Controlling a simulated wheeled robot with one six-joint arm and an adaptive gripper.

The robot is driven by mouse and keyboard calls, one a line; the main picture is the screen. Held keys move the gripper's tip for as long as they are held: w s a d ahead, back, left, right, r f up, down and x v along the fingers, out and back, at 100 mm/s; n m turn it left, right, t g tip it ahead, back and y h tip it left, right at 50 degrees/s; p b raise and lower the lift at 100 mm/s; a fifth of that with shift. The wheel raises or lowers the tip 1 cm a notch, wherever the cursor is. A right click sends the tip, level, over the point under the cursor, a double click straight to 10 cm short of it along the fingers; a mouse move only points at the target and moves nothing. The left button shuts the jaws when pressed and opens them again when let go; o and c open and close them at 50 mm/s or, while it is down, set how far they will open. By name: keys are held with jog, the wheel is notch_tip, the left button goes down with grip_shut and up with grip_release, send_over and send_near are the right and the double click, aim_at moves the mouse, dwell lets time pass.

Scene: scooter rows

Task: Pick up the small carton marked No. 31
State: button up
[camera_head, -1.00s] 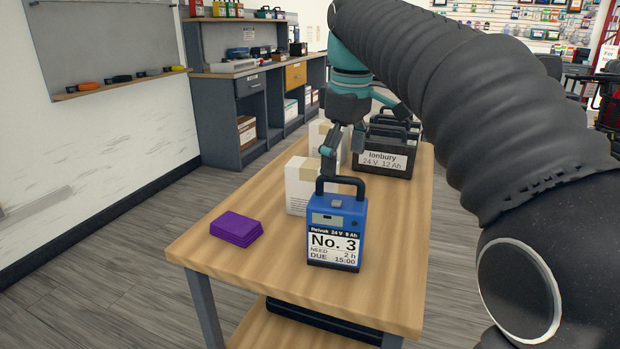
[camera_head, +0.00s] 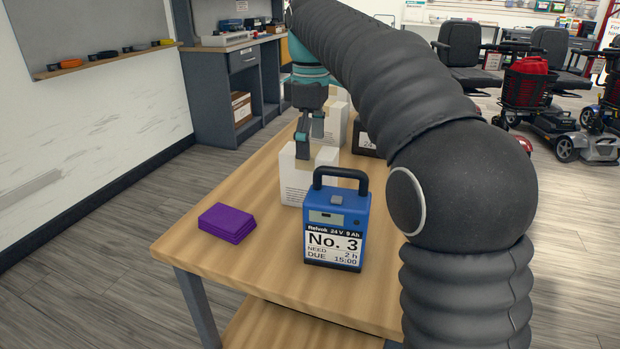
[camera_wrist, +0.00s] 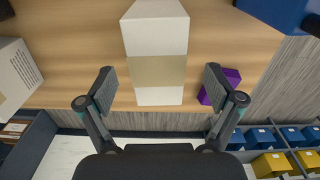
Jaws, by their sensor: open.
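A small white carton with a tan tape band (camera_head: 292,182) stands on the wooden table, partly behind a blue battery pack marked No. 3 (camera_head: 337,225). A second white carton (camera_head: 334,128) stands farther back. No number can be read on either carton. My gripper (camera_head: 310,138) is open and empty, pointing down above the nearer carton. In the wrist view its fingers (camera_wrist: 160,84) are spread on either side of that carton (camera_wrist: 155,38), apart from it. The second carton (camera_wrist: 14,80) shows at the left edge there.
A purple stack (camera_head: 228,222) lies at the table's (camera_head: 200,262) front left. A dark battery (camera_head: 366,140) stands behind, mostly hidden by my arm. A grey workbench (camera_head: 226,95) is at the back left. Parked scooters (camera_head: 530,100) stand at the right, with open floor between.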

aim_at(309, 172)
jog(key=shift+w+a+f+b, duration=0.1)
jog(key=shift+f+b, duration=0.2)
jog(key=shift+f, duration=1.5)
jog(key=shift+w+a+f+b, duration=0.1)
jog(key=shift+f+b, duration=0.2)
jog(key=shift+f, duration=1.5)
jog(key=c, duration=1.3)
